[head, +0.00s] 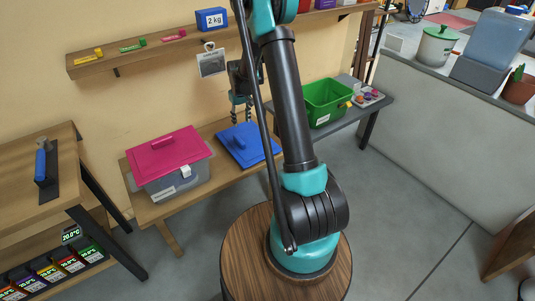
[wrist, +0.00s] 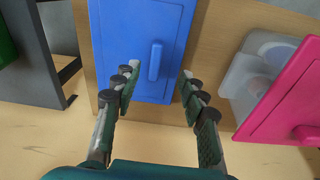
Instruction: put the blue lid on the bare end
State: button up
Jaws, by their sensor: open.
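The blue lid (head: 248,145) lies flat on the wooden bench (head: 205,190), between a pink-lidded box and a green bin. In the wrist view the blue lid (wrist: 125,30) shows its raised bar handle (wrist: 155,62). My gripper (head: 240,112) is over the bench at the lid's far side, pointing down. In the wrist view my gripper (wrist: 158,84) is open and empty, its fingers spread to either side of the handle's line. I see no contact with the handle. I cannot tell which spot is the bare end.
The clear box (head: 178,187) with a pink lid (head: 168,155) stands on the bench's left part. The green bin (head: 327,103) stands on a grey bench (head: 375,108) to the right. A wall shelf (head: 150,52) hangs above. A wooden table (head: 20,180) is at the left.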

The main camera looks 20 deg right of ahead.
jog(key=s+d+r+m+t, duration=0.1)
jog(key=s+r, duration=0.5)
jog(key=s, duration=0.6)
jog(key=s+d+r+m+t, duration=0.15)
jog(key=s+r, duration=0.45)
jog(key=s, duration=0.7)
jog(key=s+f, duration=0.2)
jog(key=s, duration=0.8)
jog(key=shift+s+d+f+t, duration=0.2)
jog(key=shift+s+t, duration=0.1)
jog(key=shift+t, duration=0.05)
